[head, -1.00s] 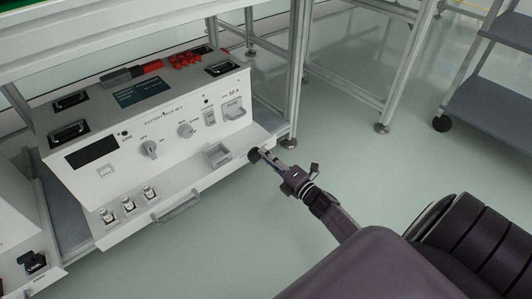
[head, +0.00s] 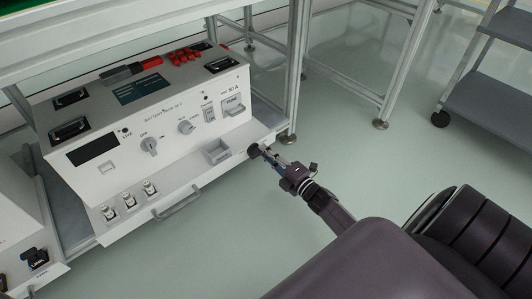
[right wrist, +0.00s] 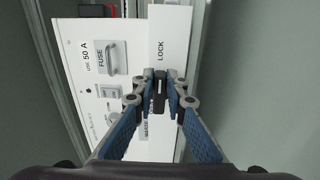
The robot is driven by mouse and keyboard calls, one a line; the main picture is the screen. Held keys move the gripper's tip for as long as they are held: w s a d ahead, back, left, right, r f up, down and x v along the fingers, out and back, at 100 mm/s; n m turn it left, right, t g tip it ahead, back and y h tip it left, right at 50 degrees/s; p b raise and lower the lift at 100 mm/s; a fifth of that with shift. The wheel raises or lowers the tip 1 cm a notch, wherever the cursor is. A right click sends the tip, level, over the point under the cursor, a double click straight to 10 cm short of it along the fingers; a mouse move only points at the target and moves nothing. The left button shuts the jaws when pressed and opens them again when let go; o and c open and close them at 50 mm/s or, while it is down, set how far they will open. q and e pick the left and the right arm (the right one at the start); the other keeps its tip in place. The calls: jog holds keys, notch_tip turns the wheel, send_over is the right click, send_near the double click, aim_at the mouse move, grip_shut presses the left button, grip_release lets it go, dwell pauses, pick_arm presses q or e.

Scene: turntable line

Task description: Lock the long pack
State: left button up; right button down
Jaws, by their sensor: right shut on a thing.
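The long pack (head: 130,184) is a wide white battery unit on the lower level of a metal-framed bench, with a sloped control panel. In the right wrist view my right gripper (right wrist: 161,92) is shut on the dark grip of the knob (right wrist: 160,82), beside the printed word LOCK. The fingertips partly hide the knob, and its turn position cannot be read. My left gripper is not in view.
A bar handle (head: 178,206) sticks out in front. A bench leg (head: 296,70) stands just behind the pack's right end.

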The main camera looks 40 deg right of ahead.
jog(key=c, duration=1.9)
grip_release()
jog(key=shift+c, duration=0.2)
jog(key=s, duration=1.2)
jog(key=shift+d, duration=0.45)
jog(key=shift+f, duration=0.1)
